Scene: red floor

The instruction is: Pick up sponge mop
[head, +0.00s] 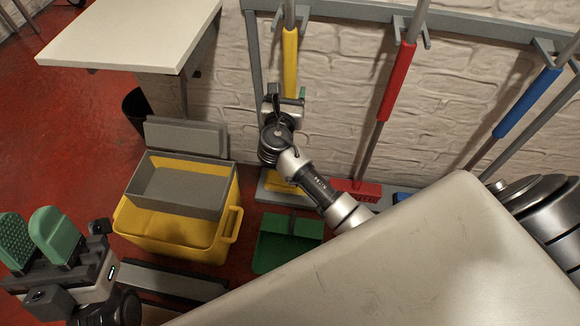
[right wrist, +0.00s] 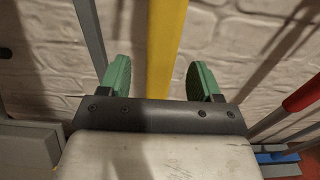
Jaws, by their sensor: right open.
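A long-handled tool with a yellow grip (head: 290,62) stands upright in a wall rack; a yellow head (head: 283,181) shows low below it. Which tool is the sponge mop I cannot tell for certain. My right gripper (head: 288,96) is at the lower part of the yellow grip. In the right wrist view the yellow grip (right wrist: 164,45) runs between the two green fingers, with a gap on both sides. The fingers are open and hold nothing. My left gripper (head: 30,225) is open and empty at the lower left, far from the tool.
Red-gripped (head: 399,80) and blue-gripped (head: 527,103) tools hang to the right along the brick wall. A yellow bucket (head: 170,232) with a grey insert and a green dustpan (head: 285,241) are on the floor. A white table (head: 130,32) stands at the upper left.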

